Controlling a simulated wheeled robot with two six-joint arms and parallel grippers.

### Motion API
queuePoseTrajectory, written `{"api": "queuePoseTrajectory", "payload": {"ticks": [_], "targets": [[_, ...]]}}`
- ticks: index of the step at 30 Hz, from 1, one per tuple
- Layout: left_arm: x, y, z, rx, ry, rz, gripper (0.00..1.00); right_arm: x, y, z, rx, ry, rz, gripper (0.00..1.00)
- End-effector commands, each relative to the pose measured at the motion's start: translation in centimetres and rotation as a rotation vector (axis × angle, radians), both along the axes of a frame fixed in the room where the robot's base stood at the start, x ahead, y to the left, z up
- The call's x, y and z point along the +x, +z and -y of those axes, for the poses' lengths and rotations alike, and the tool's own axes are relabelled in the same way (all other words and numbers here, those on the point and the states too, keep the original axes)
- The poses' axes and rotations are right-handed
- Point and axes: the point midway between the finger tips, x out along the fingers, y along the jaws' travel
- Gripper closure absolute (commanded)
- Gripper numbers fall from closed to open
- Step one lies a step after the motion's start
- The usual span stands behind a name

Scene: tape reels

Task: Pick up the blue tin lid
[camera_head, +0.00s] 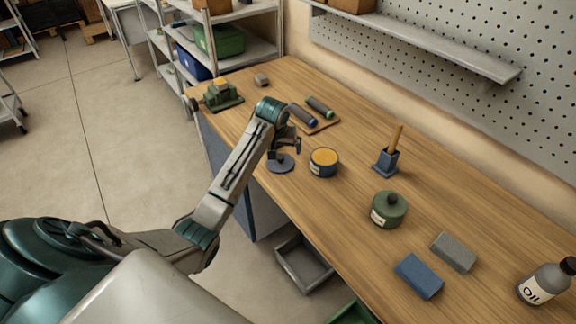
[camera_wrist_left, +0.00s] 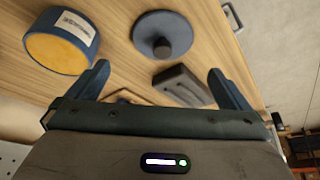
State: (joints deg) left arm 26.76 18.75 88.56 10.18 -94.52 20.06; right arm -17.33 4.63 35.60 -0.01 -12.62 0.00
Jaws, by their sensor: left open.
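The blue tin lid (camera_head: 280,163) is a flat dark blue disc with a small knob, lying on the workbench (camera_head: 345,222) near its left edge. In the left wrist view the lid (camera_wrist_left: 176,24) lies knob-up, ahead of the fingertips. The blue tin (camera_head: 323,163) with an orange top stands just right of the lid; it also shows in the left wrist view (camera_wrist_left: 62,38). My left gripper (camera_head: 284,146) is open above the bench just beyond the lid, with nothing between its fingers (camera_wrist_left: 162,78). My right gripper is not in view.
A dark block (camera_wrist_left: 182,86) shows below the lid in the left wrist view.

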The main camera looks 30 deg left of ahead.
Motion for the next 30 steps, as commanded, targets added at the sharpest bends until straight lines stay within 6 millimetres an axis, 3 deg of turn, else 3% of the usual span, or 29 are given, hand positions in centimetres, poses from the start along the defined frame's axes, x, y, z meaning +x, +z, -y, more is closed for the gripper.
{"api": "queuePoseTrajectory", "payload": {"ticks": [3,6,18,24,30], "targets": [[0.6,-1.7,-0.3,0.0,-0.002,-0.003,0.0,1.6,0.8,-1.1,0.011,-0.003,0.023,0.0],[1.1,-2.8,-0.4,0.0,-0.002,-0.001,0.0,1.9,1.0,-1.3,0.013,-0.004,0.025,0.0],[2.5,-5.9,-1.4,-0.001,-0.004,-0.001,0.0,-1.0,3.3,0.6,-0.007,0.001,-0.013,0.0],[3.2,-7.8,-1.6,0.0,-0.004,0.001,0.0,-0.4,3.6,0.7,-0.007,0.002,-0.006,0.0],[3.2,-8.0,-1.7,0.001,-0.004,0.003,0.0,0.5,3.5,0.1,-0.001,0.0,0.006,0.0]]}}
